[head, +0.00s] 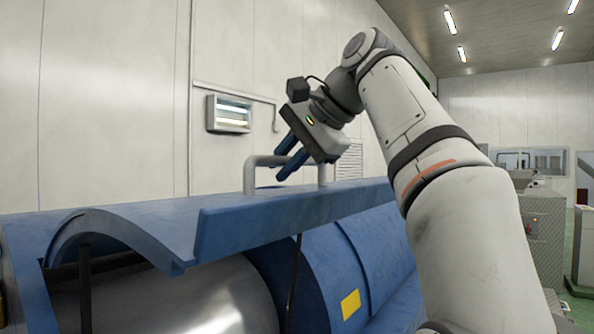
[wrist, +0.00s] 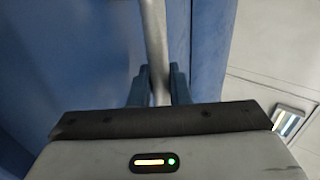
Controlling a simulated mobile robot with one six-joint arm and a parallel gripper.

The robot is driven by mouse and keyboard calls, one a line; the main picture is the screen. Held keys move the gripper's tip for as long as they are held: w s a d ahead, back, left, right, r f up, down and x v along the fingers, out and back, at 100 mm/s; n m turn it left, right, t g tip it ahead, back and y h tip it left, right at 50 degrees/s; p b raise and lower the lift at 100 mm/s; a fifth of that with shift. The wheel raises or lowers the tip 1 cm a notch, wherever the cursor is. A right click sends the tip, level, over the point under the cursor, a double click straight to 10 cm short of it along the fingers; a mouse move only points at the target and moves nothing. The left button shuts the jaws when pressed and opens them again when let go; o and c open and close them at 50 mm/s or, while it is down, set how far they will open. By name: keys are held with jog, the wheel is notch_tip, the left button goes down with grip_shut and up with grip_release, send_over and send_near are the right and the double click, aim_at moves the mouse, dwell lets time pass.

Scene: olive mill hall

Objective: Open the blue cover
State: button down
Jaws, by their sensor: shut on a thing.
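The blue cover (head: 300,212) is a long curved lid on a blue machine, and it stands raised, with a gap under its front edge. A grey bar handle (head: 250,176) stands up from the cover. My gripper (head: 288,158) has its two blue fingers around the handle's bar and is shut on it. In the wrist view the grey bar (wrist: 153,35) runs between the fingers (wrist: 158,84), with the cover's blue surface (wrist: 70,60) behind. The cover's far end is hidden behind my arm.
A shiny metal drum (head: 205,303) shows under the raised cover. A thin dark rod (head: 294,280) stands below the cover's edge. The blue machine body (head: 325,265) bears a yellow label (head: 350,303). A wall lamp (head: 229,114) hangs behind. Grey cabinets (head: 543,240) stand at right.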

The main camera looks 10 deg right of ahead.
dwell(0.4)
jog(key=c, duration=1.4)
grip_release()
jog(key=shift+w, duration=0.15)
jog(key=shift+r, duration=0.1)
jog(key=v, duration=0.5)
jog(key=s+d, duration=0.8)
jog(key=shift+s, duration=0.5)
